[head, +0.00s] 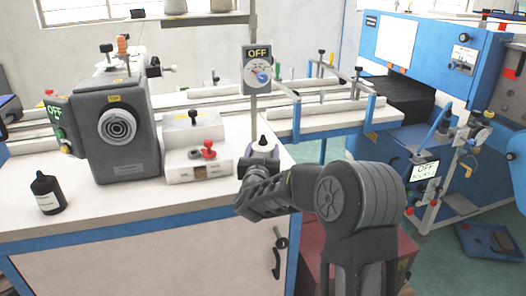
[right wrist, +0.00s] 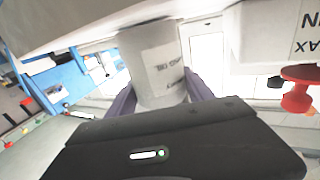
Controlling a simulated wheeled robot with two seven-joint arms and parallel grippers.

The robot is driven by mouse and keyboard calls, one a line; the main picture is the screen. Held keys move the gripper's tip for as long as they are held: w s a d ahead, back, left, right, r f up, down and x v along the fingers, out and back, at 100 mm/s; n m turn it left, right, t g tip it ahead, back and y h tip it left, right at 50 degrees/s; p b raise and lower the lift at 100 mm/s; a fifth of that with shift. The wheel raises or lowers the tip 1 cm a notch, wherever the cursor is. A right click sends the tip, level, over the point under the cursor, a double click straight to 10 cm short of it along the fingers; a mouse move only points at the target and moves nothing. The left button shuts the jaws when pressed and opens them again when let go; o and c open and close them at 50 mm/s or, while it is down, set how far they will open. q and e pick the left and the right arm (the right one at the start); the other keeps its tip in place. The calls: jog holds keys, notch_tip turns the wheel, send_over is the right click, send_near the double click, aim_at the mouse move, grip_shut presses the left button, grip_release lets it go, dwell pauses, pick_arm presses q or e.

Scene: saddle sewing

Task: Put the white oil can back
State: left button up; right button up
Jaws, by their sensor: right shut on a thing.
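My right gripper (head: 262,158) is shut on the white oil can, over the right end of the white worktop. In the head view only the can's dark tip (head: 263,142) shows clearly above the fingers; most of its body is hidden by my gripper. In the right wrist view the white oil can (right wrist: 153,62), with a printed label, sits between the two purple-grey fingers (right wrist: 158,98). I cannot tell whether its base touches the worktop. My left gripper is not in view.
A white box (head: 182,140) with black and red knobs stands just left of my right gripper. A grey machine (head: 118,155) and a black bottle (head: 48,193) stand farther left. An OFF switch panel (head: 257,72) on a post rises behind the gripper. The worktop's front strip (head: 130,205) is clear.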

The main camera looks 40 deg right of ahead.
jog(key=shift+f, duration=0.2)
jog(key=o, duration=1.7)
jog(key=shift+r, duration=0.2)
jog(key=v, duration=1.2)
